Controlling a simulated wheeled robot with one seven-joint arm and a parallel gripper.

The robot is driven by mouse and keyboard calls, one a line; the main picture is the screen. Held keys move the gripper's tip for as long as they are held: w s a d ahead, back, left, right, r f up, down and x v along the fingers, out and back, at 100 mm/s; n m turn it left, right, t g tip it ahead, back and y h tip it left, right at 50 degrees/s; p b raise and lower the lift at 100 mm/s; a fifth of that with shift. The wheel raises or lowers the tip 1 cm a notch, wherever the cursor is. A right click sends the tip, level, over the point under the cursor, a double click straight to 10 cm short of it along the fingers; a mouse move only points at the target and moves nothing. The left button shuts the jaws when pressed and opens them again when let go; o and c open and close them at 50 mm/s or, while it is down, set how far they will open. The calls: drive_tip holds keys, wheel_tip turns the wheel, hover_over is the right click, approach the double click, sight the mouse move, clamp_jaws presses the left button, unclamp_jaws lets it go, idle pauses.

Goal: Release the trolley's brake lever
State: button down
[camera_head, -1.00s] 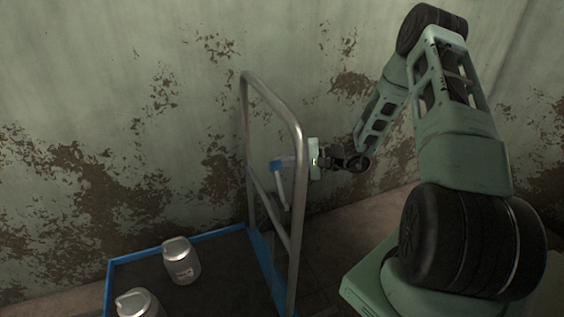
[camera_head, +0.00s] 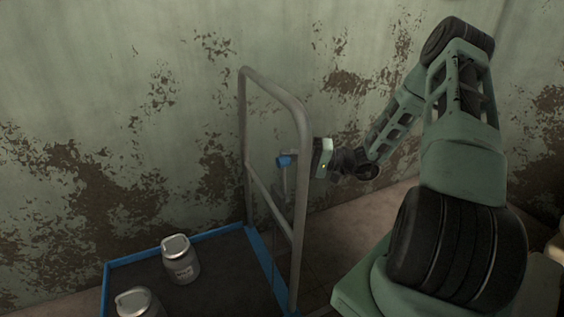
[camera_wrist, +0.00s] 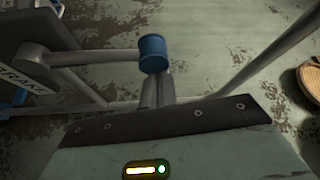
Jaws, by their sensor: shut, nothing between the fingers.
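The trolley's brake lever has a blue knob (camera_head: 284,160) on a grey rod, seen just left of the handle's near post in the head view. In the wrist view the blue knob (camera_wrist: 152,54) sits at the end of a rod running left to a dark plate (camera_wrist: 28,72) with partly visible lettering. My gripper (camera_wrist: 157,80) is shut and empty, its fingertips just below the knob in that view. Whether they touch it I cannot tell. In the head view the near post partly hides my fingers; the gripper's body (camera_head: 322,158) is right of the post.
The trolley's grey tubular handle (camera_head: 303,130) rises from a blue-rimmed deck (camera_head: 268,268). Two metal cans, one with a label (camera_head: 181,260) and one at the front (camera_head: 137,302), stand on the deck. A peeling wall (camera_head: 100,100) is behind. A round brown object (camera_wrist: 311,84) is at the wrist view's right edge.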

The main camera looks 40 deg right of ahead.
drive_tip(key=s+n, duration=0.2)
drive_tip(key=s+a+n+y+b, duration=0.1)
drive_tip(key=s+n, duration=0.1)
drive_tip(key=shift+f+t+y, duration=0.1)
drive_tip(key=shift+t+y, duration=0.2)
drive_tip(key=shift+s+a+f+n+g+y+b, duration=0.15)
drive_tip(key=shift+s+a+n+y+b, duration=0.1)
drive_tip(key=shift+s+n+y, duration=0.45)
drive_tip(key=shift+s+a+f+n+g+y+b, duration=0.1)
drive_tip(key=shift+s+a+f+n+y+b, duration=0.1)
drive_tip(key=shift+s+n, duration=0.5)
drive_tip(key=shift+s+a+f+n+g+y+b, duration=0.15)
drive_tip(key=shift+s+n+y+b, duration=0.2)
drive_tip(key=shift+n, duration=0.65)
drive_tip(key=shift+s, duration=0.1)
drive_tip(key=p, duration=0.4)
approach(286, 161)
drive_tip(key=s+d+r, duration=0.1)
drive_tip(key=s+d, duration=0.2)
drive_tip(key=shift+s+a+r, duration=0.2)
